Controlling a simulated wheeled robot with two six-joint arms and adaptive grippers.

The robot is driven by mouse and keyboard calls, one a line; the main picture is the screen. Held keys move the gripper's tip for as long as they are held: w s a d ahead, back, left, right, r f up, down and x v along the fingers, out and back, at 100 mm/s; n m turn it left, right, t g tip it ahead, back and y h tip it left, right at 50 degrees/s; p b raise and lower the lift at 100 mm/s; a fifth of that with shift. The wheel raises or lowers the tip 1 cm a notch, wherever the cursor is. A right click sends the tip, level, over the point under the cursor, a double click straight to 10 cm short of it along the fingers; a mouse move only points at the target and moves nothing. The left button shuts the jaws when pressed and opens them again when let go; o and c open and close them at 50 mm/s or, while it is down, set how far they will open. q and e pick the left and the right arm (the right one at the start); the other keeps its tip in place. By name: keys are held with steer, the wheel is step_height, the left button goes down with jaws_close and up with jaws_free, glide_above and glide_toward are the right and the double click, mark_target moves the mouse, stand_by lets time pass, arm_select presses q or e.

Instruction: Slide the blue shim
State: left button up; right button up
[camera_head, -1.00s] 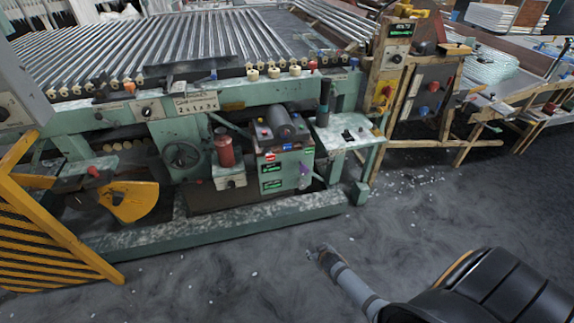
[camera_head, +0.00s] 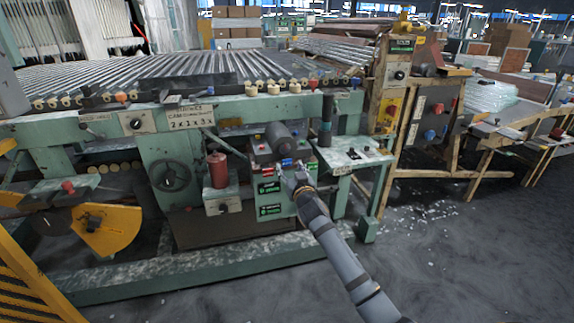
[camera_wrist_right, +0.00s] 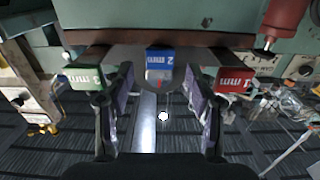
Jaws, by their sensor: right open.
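The blue shim (camera_wrist_right: 160,60), marked 2 mm, shows in the right wrist view as a tab under a machine edge, between a green 3 mm tab (camera_wrist_right: 85,77) and a red 1 mm tab (camera_wrist_right: 235,79). In the head view the blue shim (camera_head: 286,162) is small, on the front of the machine's control box. My right gripper (camera_wrist_right: 160,80) is open, one finger on each side of the blue tab, with a visible gap on both sides. In the head view my right gripper (camera_head: 297,178) is at the box front and partly hides it. My left gripper is not in view.
A dark roller (camera_head: 279,137) tops the control box. A red cylinder (camera_head: 217,170) stands left of it, and a small side table (camera_head: 352,155) right. Floor in front is open.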

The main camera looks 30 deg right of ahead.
mark_target(287, 162)
steer(key=x, duration=0.4)
steer(key=shift+w+b, duration=0.3)
steer(key=shift+w, duration=0.1)
jaws_close()
